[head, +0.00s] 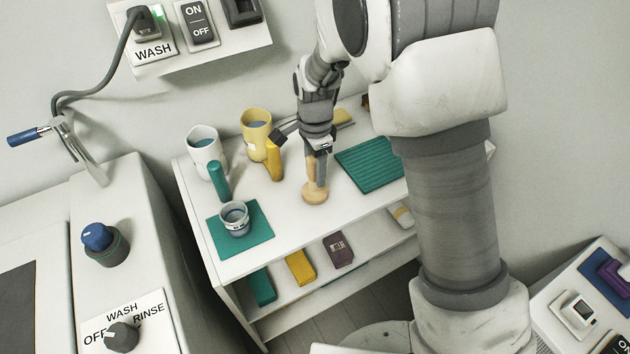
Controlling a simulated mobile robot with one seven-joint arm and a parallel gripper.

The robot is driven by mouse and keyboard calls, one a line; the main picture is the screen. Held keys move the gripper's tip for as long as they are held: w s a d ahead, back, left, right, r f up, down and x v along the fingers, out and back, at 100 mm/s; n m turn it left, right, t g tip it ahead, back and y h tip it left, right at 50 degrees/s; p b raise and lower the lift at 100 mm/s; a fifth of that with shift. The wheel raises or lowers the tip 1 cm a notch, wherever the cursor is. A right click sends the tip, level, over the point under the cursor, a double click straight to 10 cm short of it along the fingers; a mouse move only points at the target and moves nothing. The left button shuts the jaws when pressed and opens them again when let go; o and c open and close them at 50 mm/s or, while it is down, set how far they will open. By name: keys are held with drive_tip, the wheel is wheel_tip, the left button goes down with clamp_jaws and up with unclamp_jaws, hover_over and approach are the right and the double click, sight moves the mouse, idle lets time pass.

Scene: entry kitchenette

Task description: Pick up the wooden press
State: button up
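The wooden press (315,194) stands upright on the white shelf unit's top, its round base down. My gripper (318,164) points down from above, at the press's handle. A grey finger is beside the handle on the right, and the gripper hides the handle's upper part. I cannot tell whether the fingers touch the handle or are shut on it. The press's base appears to rest on the shelf top.
Left of the press stand a yellow mug (256,126), a white mug (204,150) and a cup (234,220) on a teal mat (262,235). A ribbed teal mat (370,166) lies to the right. Colored boxes sit on the lower shelf (355,252).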

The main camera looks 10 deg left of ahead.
clamp_jaws()
idle(1.1)
